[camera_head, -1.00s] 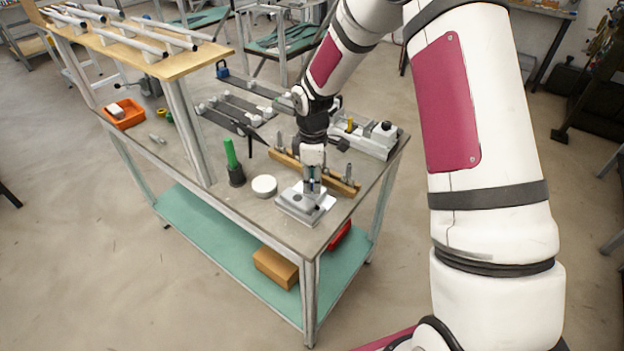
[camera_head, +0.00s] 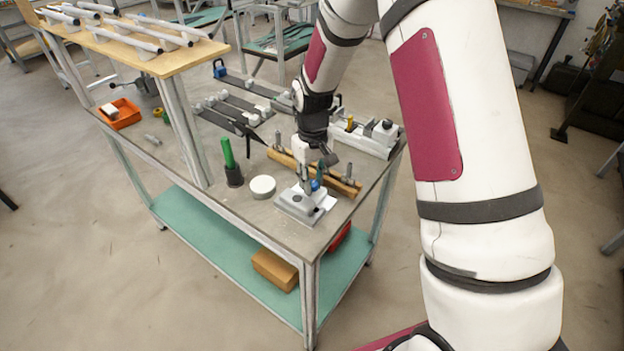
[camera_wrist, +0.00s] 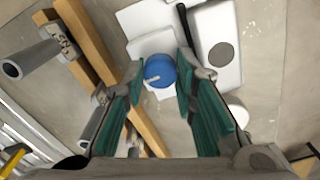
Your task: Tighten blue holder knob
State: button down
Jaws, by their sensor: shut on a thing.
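The blue knob (camera_wrist: 160,71) sits between my gripper's two teal fingers in the wrist view. A light line marks its top. In the head view the blue knob (camera_head: 315,186) shows just below the fingertips. It is on a grey-white holder (camera_head: 300,204) near the front right corner of the bench. My gripper (camera_head: 310,184) points down over the holder, and in the wrist view its fingertips (camera_wrist: 159,76) are on either side of the knob, shut on it. The exact contact at each fingertip is hard to see.
A wooden rack with grey pegs (camera_head: 338,182) stands close behind the holder. A white round lid (camera_head: 262,186) and a green-handled tool in a dark cup (camera_head: 229,160) are to the left. An orange tray (camera_head: 120,114) lies at the far left.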

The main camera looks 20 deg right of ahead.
jog(key=shift+m, duration=2.1)
jog(key=c, duration=1.6)
grip_release()
jog(key=shift+o, duration=0.2)
